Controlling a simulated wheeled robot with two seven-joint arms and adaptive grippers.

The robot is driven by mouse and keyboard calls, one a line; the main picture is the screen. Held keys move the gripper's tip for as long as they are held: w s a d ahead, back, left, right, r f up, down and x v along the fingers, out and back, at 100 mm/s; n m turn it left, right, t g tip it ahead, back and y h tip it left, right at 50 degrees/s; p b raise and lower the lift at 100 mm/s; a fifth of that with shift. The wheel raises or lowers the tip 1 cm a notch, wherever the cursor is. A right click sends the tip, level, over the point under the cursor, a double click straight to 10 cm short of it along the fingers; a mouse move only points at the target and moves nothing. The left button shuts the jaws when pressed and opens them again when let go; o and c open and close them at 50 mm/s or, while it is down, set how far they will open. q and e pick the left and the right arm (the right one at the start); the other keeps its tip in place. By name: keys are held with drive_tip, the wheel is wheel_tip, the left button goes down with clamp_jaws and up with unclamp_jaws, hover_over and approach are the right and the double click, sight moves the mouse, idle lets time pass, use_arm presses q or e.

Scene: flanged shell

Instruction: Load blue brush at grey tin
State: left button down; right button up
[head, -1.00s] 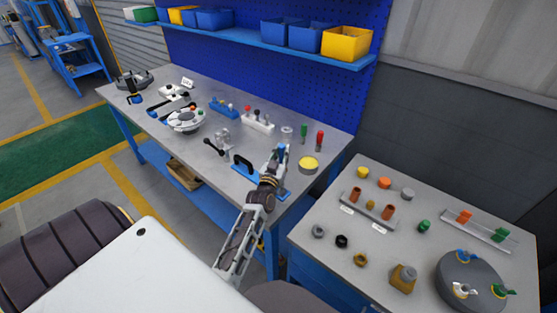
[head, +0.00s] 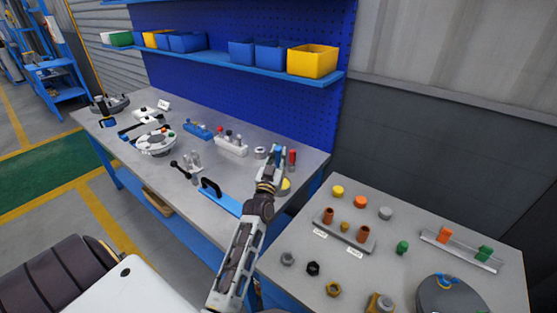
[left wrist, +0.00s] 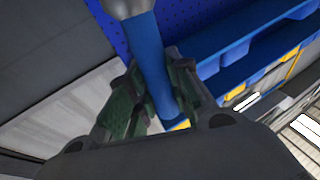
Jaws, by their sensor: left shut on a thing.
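My left gripper (head: 273,165) is shut on the blue brush (head: 277,151) and holds it over the right end of the long workbench. In the left wrist view the brush's blue handle (left wrist: 150,65) runs up between the fingers to a pale grey end at the top edge. The grey tin (head: 261,152), small and round, stands on the bench just left of the brush in the head view. I cannot tell whether the brush touches anything below. My right gripper is out of view.
A red-handled brush (head: 292,158) stands just right of my gripper. A yellow tin (head: 285,186) is partly hidden behind my arm. A blue plate with a black handle (head: 221,196) lies to the left. A second table (head: 300,230) with several small parts stands at right.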

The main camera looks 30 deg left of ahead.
use_arm(q)
drive_tip(key=shift+w+d+r, duration=0.3)
drive_tip(key=shift+r, duration=0.15)
drive_tip(key=shift+s+a+r+t+y, duration=0.15)
drive_tip(key=shift+s+r+t+y, duration=0.05)
drive_tip(key=shift+t+y, duration=0.1)
drive_tip(key=shift+f, duration=0.15)
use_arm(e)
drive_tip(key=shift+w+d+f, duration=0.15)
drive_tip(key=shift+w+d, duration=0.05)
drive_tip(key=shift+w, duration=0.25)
use_arm(q)
drive_tip(key=shift+f, duration=0.1)
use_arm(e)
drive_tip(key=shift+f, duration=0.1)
